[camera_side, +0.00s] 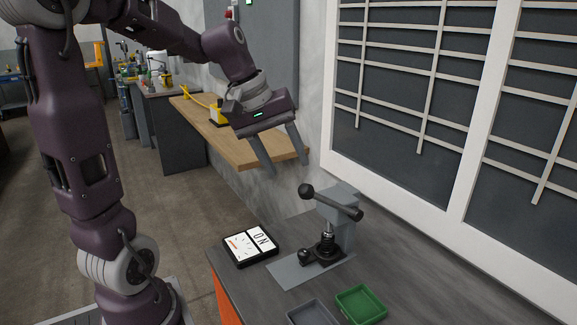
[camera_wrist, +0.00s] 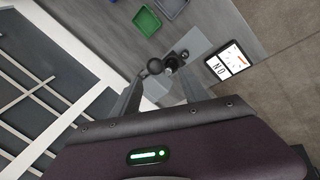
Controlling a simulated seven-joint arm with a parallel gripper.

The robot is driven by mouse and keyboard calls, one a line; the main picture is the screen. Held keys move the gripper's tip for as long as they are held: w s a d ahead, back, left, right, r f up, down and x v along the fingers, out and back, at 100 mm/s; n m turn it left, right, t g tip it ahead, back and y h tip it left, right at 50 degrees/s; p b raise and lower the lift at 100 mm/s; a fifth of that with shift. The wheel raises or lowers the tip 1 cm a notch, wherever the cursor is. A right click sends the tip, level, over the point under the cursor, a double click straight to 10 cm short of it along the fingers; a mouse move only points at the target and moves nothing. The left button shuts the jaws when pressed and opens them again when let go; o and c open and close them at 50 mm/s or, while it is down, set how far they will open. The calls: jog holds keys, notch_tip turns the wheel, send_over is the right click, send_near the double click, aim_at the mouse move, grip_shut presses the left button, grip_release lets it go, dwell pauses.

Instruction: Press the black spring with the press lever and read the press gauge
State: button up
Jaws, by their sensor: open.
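The grey press (camera_side: 344,222) stands on the dark bench, with its black lever (camera_side: 335,203) ending in a round knob at upper left. The black spring (camera_side: 327,244) stands upright under the press head. My gripper (camera_side: 286,168) is open and empty, above and behind the press, fingers pointing down. In the wrist view the lever knob (camera_wrist: 155,66) appears just beyond the fingertips, apart from them.
A green tray (camera_side: 361,304) and a grey tray (camera_side: 313,314) sit at the bench's front. A small dark round part (camera_side: 305,256) is on the press base plate. A wooden shelf (camera_side: 235,143) lies behind, and a barred window wall (camera_side: 430,90) rises on the right.

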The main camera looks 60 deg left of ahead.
jog(key=shift+c, duration=0.2)
jog(key=shift+w+d+r, duration=0.1)
jog(key=shift+w+r, duration=0.1)
jog(key=c, duration=0.4)
jog(key=w+r+m, duration=0.1)
jog(key=m, duration=0.1)
jog(key=w+d+r+m+g, duration=0.1)
jog(key=m, duration=0.1)
jog(key=w+d+r+m, duration=0.1)
jog(key=m, duration=0.1)
jog(key=shift+w+d+r+g, duration=0.15)
jog(key=shift+w+r+g, duration=0.05)
jog(key=shift+r+g, duration=0.15)
jog(key=c, duration=0.7)
jog(key=w+d+r+m+g+y, duration=0.1)
jog(key=w+d+r+m+y, duration=0.1)
jog(key=r+m, duration=0.3)
jog(key=shift+w+m+y, duration=0.3)
jog(key=shift+w+m, duration=0.2)
jog(key=shift+m, duration=0.2)
jog(key=f, duration=0.4)
jog(key=a+f, duration=0.1)
jog(key=f, duration=0.3)
jog(key=s+a+f, duration=0.1)
jog(key=f, duration=0.3)
jog(key=shift+f, duration=0.25)
